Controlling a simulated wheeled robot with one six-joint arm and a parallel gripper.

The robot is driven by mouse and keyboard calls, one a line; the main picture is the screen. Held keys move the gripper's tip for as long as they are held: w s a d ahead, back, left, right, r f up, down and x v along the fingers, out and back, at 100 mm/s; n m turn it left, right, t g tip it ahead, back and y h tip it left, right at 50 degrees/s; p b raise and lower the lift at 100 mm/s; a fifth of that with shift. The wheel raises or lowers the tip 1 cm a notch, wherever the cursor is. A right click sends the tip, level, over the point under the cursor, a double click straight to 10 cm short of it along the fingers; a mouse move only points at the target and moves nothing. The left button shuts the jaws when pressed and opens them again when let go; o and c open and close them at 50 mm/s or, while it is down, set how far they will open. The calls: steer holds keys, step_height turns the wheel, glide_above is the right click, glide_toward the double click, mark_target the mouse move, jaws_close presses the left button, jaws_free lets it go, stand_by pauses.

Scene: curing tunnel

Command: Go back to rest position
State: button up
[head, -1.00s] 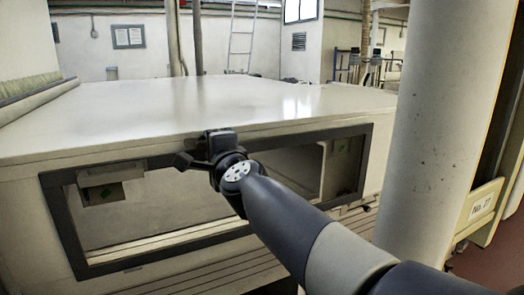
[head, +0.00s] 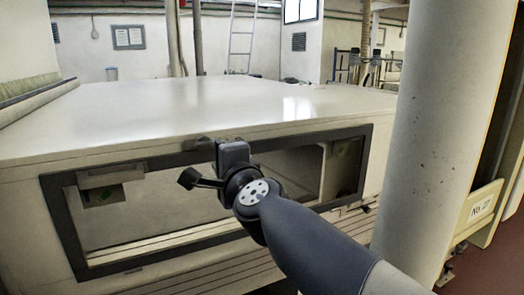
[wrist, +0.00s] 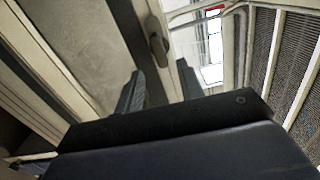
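My gripper (head: 214,168) is in front of the curing tunnel's near side, just below the top edge of its window frame. In the wrist view my gripper (wrist: 160,82) shows two dark fingers set apart, with nothing between them. A small dark latch or handle (head: 203,143) sits on the frame's top edge, close behind my gripper. A rounded handle-like piece (wrist: 157,38) shows beyond the fingers in the wrist view. My arm reaches in from the lower right and hides part of the window.
The tunnel (head: 240,100) has a wide, bare, flat top and a dark-framed window (head: 110,262). A thick round pillar (head: 432,140) stands close on the right, near my arm. A cream rail labelled No. 27 (head: 478,215) lies beyond it. A ladder (head: 241,40) stands at the back.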

mark_target(209, 145)
steer(key=x, duration=0.6)
steer(key=shift+w+a, duration=0.1)
steer(key=shift+w, duration=0.15)
steer(key=n, duration=0.3)
steer(key=shift+s+r, duration=0.15)
steer(key=n, duration=0.4)
steer(key=shift+p, duration=0.3)
steer(key=shift+r+n, duration=0.1)
steer(key=shift+n, duration=1.7)
